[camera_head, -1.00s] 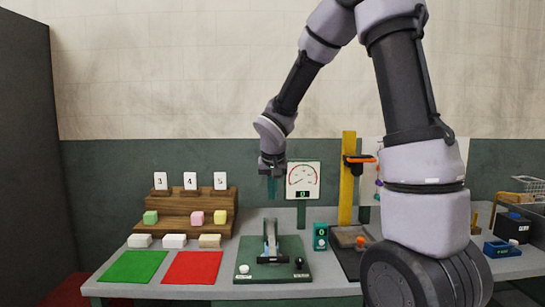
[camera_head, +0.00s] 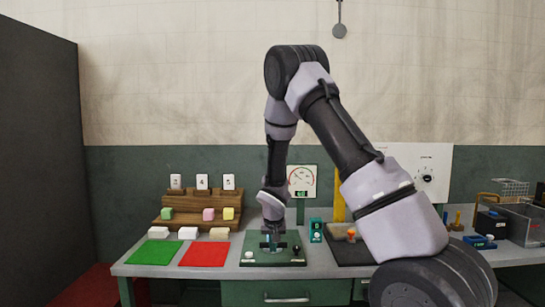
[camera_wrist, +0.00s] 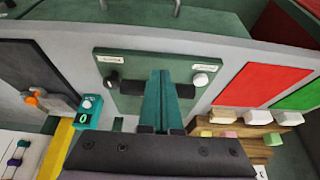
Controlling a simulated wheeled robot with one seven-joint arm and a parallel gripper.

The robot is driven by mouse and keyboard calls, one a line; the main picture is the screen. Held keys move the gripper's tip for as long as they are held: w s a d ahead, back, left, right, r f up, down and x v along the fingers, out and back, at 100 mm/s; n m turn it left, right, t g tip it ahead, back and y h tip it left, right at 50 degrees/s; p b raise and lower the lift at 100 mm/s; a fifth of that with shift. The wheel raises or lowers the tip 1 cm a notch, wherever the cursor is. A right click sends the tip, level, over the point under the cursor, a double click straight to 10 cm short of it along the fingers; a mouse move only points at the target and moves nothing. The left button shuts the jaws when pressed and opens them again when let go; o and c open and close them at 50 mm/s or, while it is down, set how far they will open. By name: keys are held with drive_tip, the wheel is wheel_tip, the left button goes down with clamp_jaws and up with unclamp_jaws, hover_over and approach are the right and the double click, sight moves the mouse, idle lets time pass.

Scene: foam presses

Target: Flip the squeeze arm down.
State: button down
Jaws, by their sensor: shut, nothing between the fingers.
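The green base plate (camera_head: 285,257) of the press lies on the bench, with a white knob (camera_head: 250,254) on its left and a black knob (camera_head: 297,250) on its right. In the wrist view the plate (camera_wrist: 135,60) lies below my fingers, and a dark crossbar (camera_wrist: 131,87) sticks out on both sides of them. The squeeze arm itself is mostly hidden behind my gripper, so its angle cannot be told. My gripper (camera_head: 270,238) points down over the middle of the plate. Its teal fingers (camera_wrist: 160,75) are shut and empty. Contact with the crossbar cannot be told.
A green mat (camera_head: 153,252) and a red mat (camera_head: 205,253) lie left of the plate. A wooden step rack (camera_head: 190,202) with coloured blocks stands behind them. A dial gauge (camera_head: 302,181) and a small teal counter box (camera_head: 316,231) stand behind and to the right.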

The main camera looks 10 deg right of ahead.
drive_tip(key=shift+f, duration=0.3)
drive_tip(key=s+a+r, duration=0.2)
drive_tip(key=s+r, duration=0.2)
drive_tip(key=s, duration=0.6)
drive_tip(key=shift+s+r, duration=0.2)
drive_tip(key=shift+s, duration=0.1)
drive_tip(key=shift+r, duration=0.1)
idle(0.3)
